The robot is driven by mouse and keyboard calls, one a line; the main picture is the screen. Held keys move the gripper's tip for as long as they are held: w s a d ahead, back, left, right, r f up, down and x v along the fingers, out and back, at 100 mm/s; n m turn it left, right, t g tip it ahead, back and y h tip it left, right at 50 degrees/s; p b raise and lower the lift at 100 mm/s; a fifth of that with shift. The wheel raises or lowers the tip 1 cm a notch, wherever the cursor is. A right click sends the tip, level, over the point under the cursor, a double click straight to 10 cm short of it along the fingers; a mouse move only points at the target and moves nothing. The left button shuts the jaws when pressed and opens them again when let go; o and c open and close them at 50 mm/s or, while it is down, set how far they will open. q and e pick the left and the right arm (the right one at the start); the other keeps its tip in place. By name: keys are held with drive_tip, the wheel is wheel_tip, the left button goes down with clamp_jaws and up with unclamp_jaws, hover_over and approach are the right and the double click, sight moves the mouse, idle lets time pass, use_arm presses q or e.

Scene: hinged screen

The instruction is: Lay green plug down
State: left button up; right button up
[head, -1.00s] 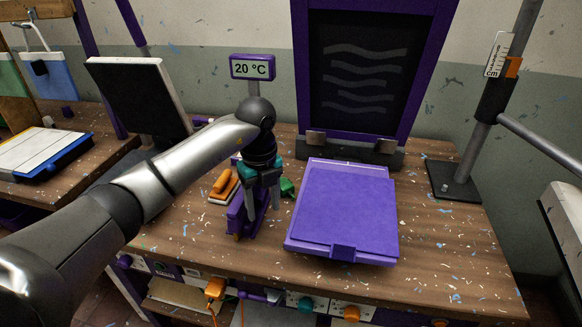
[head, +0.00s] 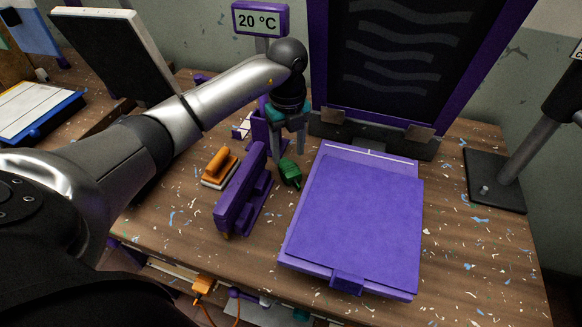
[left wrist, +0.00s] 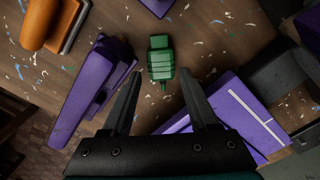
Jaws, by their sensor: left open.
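The green plug (head: 290,173) rests on the wooden bench between a purple stapler-like tool and a purple flat lidded box. In the left wrist view the plug (left wrist: 160,60) shows whole, with a ridged body and a thin tip toward my gripper. My left gripper (head: 288,152) is open and empty, just behind the plug in the head view. In the left wrist view the two fingertips (left wrist: 160,74) point toward the plug, one to each side of its near end. My right gripper is not in view.
The purple tool (head: 242,190) stands left of the plug, with an orange-handled block (head: 220,167) beyond it. The purple box (head: 355,220) is close on the right. A dark framed screen (head: 400,60) stands behind. Bare bench lies in front of the plug.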

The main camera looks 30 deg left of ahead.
sight(289, 167)
use_arm(q)
wheel_tip(289, 167, down, 6)
drive_tip(key=shift+d+r+b, duration=0.1)
drive_tip(key=shift+b, duration=0.3)
clamp_jaws()
idle(0.3)
